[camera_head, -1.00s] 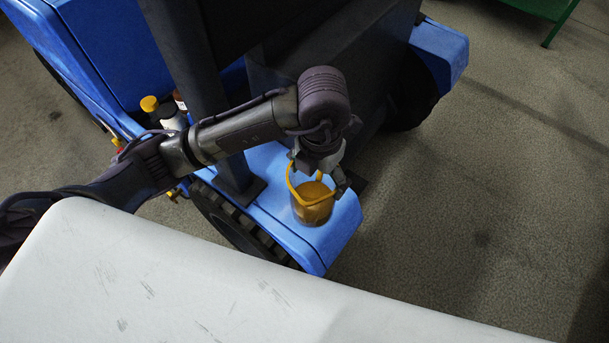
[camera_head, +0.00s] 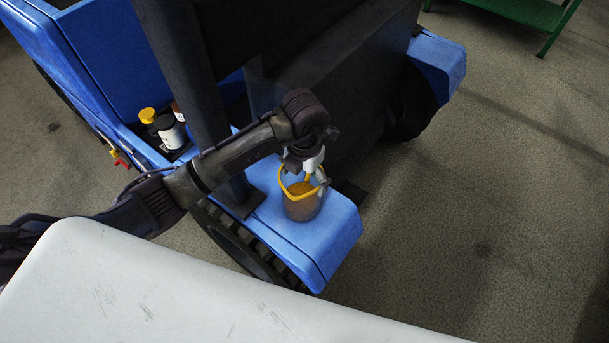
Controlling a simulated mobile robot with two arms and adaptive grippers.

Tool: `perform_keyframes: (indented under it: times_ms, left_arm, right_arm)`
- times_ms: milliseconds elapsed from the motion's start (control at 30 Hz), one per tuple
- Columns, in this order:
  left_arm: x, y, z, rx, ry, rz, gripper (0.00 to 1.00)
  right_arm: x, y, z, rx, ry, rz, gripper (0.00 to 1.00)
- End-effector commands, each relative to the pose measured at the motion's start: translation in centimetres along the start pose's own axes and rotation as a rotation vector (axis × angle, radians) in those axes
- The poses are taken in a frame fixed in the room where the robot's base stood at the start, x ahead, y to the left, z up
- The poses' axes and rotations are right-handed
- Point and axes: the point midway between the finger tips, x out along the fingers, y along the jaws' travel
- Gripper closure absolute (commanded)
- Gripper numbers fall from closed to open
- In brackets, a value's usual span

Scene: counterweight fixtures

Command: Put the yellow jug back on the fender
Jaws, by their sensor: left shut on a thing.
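The yellow jug (camera_head: 302,207) has a see-through body, a yellow rim and handle, and amber contents. It is upright over the blue fender (camera_head: 337,228), towards its outer end. I cannot tell whether its base touches the fender. My left gripper (camera_head: 313,180) is above the jug, pointing down and shut on it at the handle and rim. The gripper hides part of the rim. My right gripper is not in view.
A dark post (camera_head: 205,95) rises beside my left arm. White and yellow-capped bottles (camera_head: 168,131) stand in the blue vehicle behind the arm. A black tyre (camera_head: 240,245) is under the fender. A green stand (camera_head: 530,14) is at the far right; the floor between is clear.

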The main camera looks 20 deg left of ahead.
Motion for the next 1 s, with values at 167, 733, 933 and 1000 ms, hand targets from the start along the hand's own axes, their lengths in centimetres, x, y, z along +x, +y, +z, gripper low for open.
perform_keyframes:
  times_ms: [167, 733, 933, 1000]
  left_arm:
    - [-0.1, 0.0, 0.1, 0.000, -0.003, 0.000, 0.76]
    - [-0.4, 0.0, 0.1, 0.000, -0.003, 0.000, 0.00]
    - [-3.7, 0.1, 0.2, 0.001, -0.008, 0.002, 0.00]
    - [-5.3, 0.1, 0.2, 0.001, -0.008, 0.003, 0.00]
  right_arm:
    - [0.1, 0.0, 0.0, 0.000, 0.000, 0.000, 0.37]
    - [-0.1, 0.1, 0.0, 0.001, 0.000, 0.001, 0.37]
    - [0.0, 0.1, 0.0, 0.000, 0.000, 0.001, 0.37]
    - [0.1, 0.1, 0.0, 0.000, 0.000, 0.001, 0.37]
